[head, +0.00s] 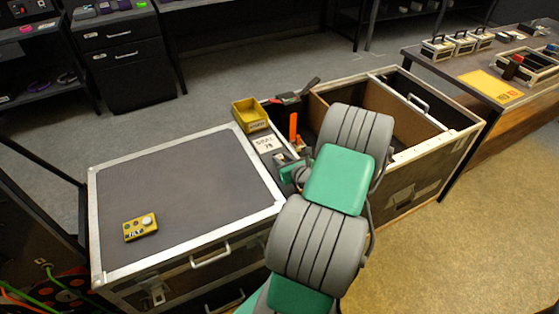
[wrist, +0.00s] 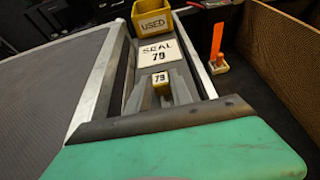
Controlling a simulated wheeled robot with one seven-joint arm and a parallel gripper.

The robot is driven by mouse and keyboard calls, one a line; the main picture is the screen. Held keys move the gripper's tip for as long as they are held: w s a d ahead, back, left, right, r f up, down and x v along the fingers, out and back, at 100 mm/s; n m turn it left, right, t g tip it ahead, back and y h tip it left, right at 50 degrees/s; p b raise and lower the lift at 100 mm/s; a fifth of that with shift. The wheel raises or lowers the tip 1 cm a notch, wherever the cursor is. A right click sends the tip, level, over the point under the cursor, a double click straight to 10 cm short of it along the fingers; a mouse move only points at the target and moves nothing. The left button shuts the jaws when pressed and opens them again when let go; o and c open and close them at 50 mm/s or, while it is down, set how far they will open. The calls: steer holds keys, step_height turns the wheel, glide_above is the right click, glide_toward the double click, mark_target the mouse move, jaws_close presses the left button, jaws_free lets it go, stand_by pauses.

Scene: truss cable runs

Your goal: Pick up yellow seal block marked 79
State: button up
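The yellow seal block marked 79 (wrist: 161,82) shows in the wrist view, its number facing the camera. My gripper (wrist: 163,84) is at it, with one grey finger on each side of the block. I cannot tell whether the fingers touch it or stand slightly apart from it. A white label reading SEAL 79 (wrist: 160,52) lies just beyond the block, and it also shows in the head view (head: 266,144). In the head view my gripper (head: 292,173) is partly hidden by my arm, and I cannot make out the block there.
A yellow bin marked USED (wrist: 152,18) stands beyond the label. An orange upright piece (wrist: 216,45) stands to the right. A closed case (head: 180,190) carrying a yellow button box (head: 140,227) is at left. An open case (head: 440,140) is at right.

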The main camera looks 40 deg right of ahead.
jaws_close()
steer(key=shift+r, duration=0.15)
